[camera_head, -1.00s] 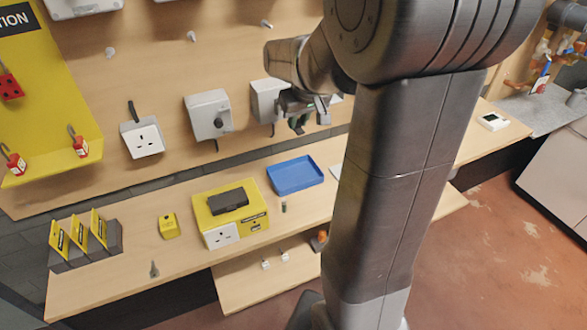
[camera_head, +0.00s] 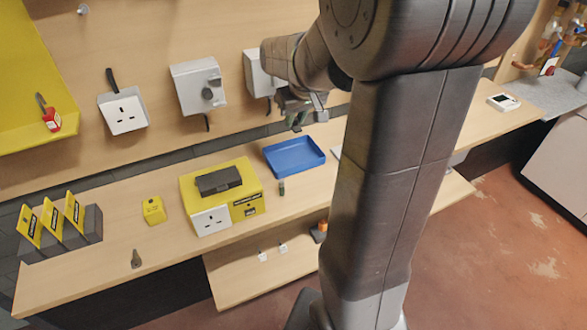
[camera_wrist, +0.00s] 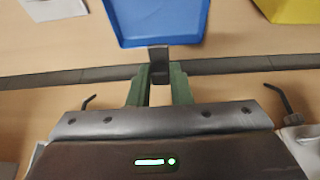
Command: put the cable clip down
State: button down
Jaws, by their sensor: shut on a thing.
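My gripper (camera_head: 297,123) is in front of the wall board, above the back edge of the workbench, partly hidden by my arm. In the wrist view its two green fingers (camera_wrist: 159,88) are shut on a small dark grey piece, the cable clip (camera_wrist: 158,57), which sticks out past the fingertips. In the head view the clip cannot be made out. A blue tray (camera_head: 294,158) lies on the bench just below the gripper. It also shows in the wrist view (camera_wrist: 157,22), beyond the clip. The tray looks empty.
A yellow box (camera_head: 188,195) with a socket and a dark block on top stands left of the tray. A small dark cylinder (camera_head: 281,188) stands in front of the tray. Grey wall boxes (camera_head: 198,86) hang behind. Bare bench (camera_head: 165,250) shows at the front left.

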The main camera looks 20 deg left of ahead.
aim_at(293, 158)
notch_tip(293, 158, down, 11)
jog(key=shift+f, duration=0.1)
dwell(0.5)
jog(key=c, duration=1.3)
grip_release()
jog(key=shift+f, duration=0.1)
jog(key=v, duration=1.2)
